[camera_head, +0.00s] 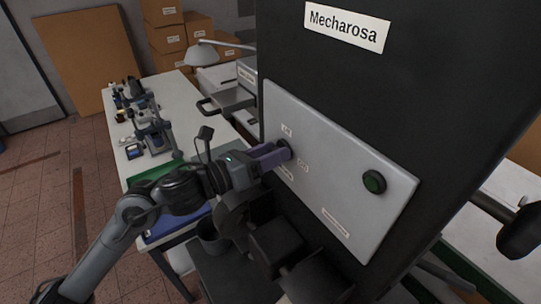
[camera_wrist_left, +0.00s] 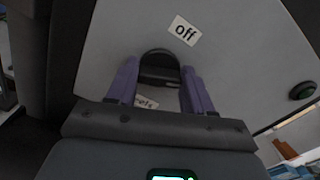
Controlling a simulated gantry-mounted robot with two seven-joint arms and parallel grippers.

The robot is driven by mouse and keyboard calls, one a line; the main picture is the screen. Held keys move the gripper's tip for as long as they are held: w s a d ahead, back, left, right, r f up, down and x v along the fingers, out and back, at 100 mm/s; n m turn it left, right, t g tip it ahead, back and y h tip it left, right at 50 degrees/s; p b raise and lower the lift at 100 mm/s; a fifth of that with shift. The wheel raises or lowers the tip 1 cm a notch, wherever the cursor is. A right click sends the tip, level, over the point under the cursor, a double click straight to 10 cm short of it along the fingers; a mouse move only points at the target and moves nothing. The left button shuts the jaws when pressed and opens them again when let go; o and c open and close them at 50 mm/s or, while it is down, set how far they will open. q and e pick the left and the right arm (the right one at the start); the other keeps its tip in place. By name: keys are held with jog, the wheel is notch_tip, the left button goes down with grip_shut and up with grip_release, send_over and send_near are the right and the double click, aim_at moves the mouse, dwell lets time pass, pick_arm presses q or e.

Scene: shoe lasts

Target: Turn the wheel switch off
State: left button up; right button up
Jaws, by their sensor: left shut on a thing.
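The wheel switch (camera_wrist_left: 160,62) is a round black knob on a light grey panel (camera_head: 335,180) of the black machine. My left gripper (camera_head: 282,150) reaches it from the left in the head view. In the left wrist view its two purple fingers (camera_wrist_left: 159,70) sit on either side of the knob and are shut on it. A white "off" label (camera_wrist_left: 184,31) is on the panel above the knob in the wrist view. Another label (camera_wrist_left: 146,102) shows partly between the fingers. The knob is mostly hidden by the fingers in the head view. My right gripper is not in view.
A green button (camera_head: 374,181) is on the same panel, right of the switch. The black machine (camera_head: 400,90) bears a "Mecharosa" sign (camera_head: 347,25). A white table (camera_head: 178,108) with several tools stands to the left. Cardboard boxes (camera_head: 185,40) are stacked behind.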

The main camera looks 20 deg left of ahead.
pick_arm(q)
jog(key=shift+w+a+f+n+p, duration=0.1)
jog(key=shift+n+p, duration=0.45)
jog(key=shift+n, duration=2.8)
jog(key=shift+a+f+n+p, duration=0.1)
jog(key=shift+n+p, duration=0.4)
jog(key=shift+n, duration=2.85)
jog(key=o, duration=1)
jog(key=shift+o, duration=0.2)
